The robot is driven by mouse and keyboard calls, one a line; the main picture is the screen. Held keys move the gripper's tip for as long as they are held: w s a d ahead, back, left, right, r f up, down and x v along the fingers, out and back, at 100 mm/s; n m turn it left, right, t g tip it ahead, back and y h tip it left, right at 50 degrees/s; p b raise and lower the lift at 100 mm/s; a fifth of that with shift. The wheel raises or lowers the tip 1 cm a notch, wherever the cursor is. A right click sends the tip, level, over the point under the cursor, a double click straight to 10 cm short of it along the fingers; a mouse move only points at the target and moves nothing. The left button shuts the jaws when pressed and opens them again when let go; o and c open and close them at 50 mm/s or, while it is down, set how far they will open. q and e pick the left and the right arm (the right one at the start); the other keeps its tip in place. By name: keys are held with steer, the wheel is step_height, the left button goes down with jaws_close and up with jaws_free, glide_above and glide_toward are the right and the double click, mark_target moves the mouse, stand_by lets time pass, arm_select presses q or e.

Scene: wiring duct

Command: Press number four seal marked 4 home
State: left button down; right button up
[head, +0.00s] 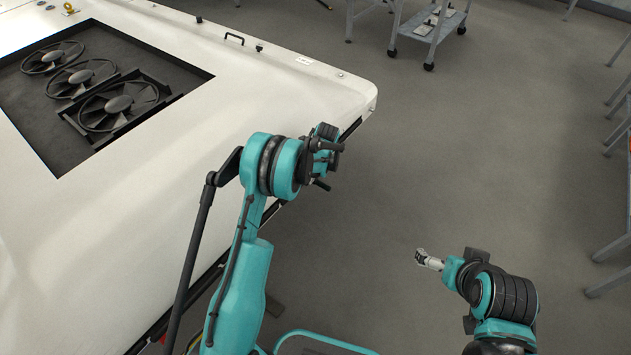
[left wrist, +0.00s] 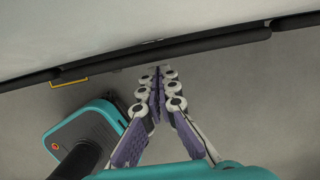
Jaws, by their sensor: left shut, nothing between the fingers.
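No number 4 can be read in either view, so I cannot tell which part is the seal marked 4. In the left wrist view a dark strip (left wrist: 200,46) runs in sections along the edge of a pale panel (left wrist: 120,22). My left gripper (left wrist: 158,82) is shut and empty, its purple-padded fingers meeting just below that strip in the picture. I cannot tell whether the tips touch it. In the head view my left wrist is beside the white unit's side edge, and its fingers are hidden. My right gripper (head: 424,258) is over the floor, its jaws too small to judge.
The large white unit (head: 270,95) fills the left, with a dark recess holding several black fans (head: 118,102). A small yellow frame (left wrist: 68,83) shows below the strip. A wheeled trolley (head: 432,27) stands at the back.

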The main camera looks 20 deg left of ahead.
arm_select(q)
steer(key=shift+w+a, duration=0.2)
steer(key=shift+a, duration=0.35)
steer(key=shift+w+a, duration=0.2)
steer(key=shift+a, duration=0.35)
arm_select(e)
steer(key=shift+s+d, duration=0.1)
steer(key=shift+f, duration=0.1)
arm_select(q)
steer(key=s+d+r+p, duration=0.2)
steer(key=d+r, duration=0.4)
steer(key=r, duration=0.4)
steer(key=shift+d+p, duration=0.15)
steer(key=shift+p, duration=0.55)
arm_select(e)
steer(key=r, duration=0.1)
steer(key=s+r, duration=0.1)
steer(key=r, duration=0.1)
steer(key=shift+r, duration=0.25)
arm_select(q)
steer(key=shift+s, duration=0.15)
